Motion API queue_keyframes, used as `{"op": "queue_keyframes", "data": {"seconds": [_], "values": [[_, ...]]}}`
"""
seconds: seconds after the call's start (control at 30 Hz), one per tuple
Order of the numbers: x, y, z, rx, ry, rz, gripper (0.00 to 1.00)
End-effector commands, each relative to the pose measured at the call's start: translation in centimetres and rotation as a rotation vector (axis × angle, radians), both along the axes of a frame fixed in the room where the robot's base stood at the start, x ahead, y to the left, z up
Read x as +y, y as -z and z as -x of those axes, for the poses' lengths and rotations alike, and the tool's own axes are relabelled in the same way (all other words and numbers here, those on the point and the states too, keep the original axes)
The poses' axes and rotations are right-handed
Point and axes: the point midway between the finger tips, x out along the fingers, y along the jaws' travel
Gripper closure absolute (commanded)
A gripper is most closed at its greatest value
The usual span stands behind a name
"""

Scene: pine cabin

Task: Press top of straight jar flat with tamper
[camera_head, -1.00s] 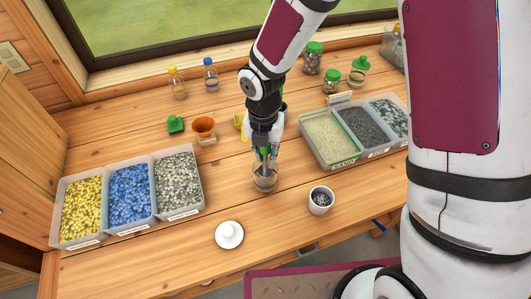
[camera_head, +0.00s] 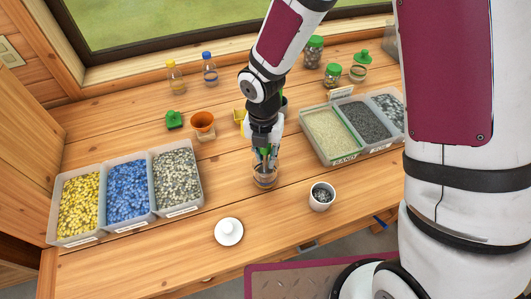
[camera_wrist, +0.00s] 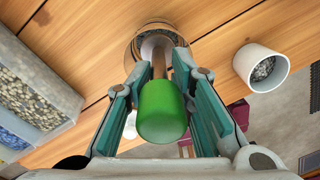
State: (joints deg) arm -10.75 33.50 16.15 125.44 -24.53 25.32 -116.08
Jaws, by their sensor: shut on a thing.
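The straight jar (camera_head: 264,180) is clear glass with thin coloured layers low inside, upright on the bench. My gripper (camera_head: 266,156) is above it, pointing down. In the wrist view, my gripper (camera_wrist: 168,95) is shut on the tamper (camera_wrist: 162,110), with its green handle end towards the camera and its brown shaft running down to the jar (camera_wrist: 137,45). The tamper's lower end is at or inside the jar's mouth; I cannot tell whether it touches the contents.
A white cup (camera_head: 321,197) with dark grains stands right of the jar. A white lid (camera_head: 228,232) lies in front. Bins of pebbles (camera_head: 128,228) are left, a sand tray (camera_head: 348,155) right. An orange funnel (camera_head: 202,122) stands behind.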

Motion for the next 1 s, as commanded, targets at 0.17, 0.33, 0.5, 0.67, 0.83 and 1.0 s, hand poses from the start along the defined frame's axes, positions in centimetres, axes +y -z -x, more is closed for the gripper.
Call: {"op": "queue_keyframes", "data": {"seconds": [0.17,0.33,0.5,0.67,0.83,1.0], "values": [[0.0,0.6,-0.1,0.0,-0.001,0.0,1.0],[0.0,1.2,-0.1,0.0,0.0,0.001,1.0],[0.0,1.2,0.0,0.0,0.0,0.0,1.0],[0.0,1.2,0.0,0.0,0.0,0.0,1.0],[-0.1,1.3,0.0,0.0,0.001,0.001,1.0],[-0.1,1.3,0.0,0.0,0.001,0.001,1.0]]}}
